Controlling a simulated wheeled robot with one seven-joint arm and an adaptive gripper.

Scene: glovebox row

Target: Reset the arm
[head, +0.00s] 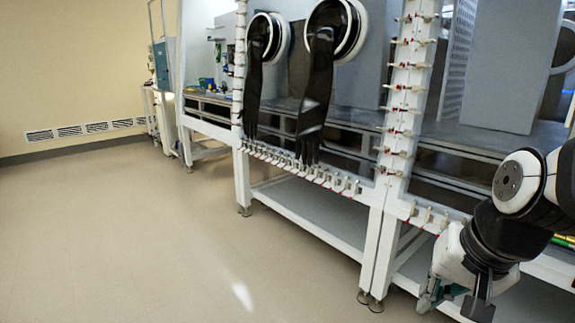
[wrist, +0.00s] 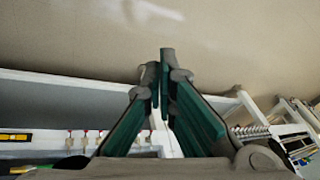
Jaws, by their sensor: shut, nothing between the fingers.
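My gripper (wrist: 160,85) is in the wrist view, with its two green-padded fingers brought together at the tips and nothing between them. In the head view my arm reaches in from the right edge, and my gripper (head: 455,300) hangs low at the bottom right, beside the front of the glovebox frame. Its fingertips show only partly there. It looks apart from the frame, though the exact gap cannot be told.
The glovebox row has white posts with red-tipped clamps (head: 405,95) and two black gloves (head: 316,95) hanging from round ports. A low shelf (head: 310,215) runs under it. Open beige floor (head: 130,230) lies to the left. A wall vent (head: 85,129) is at the back.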

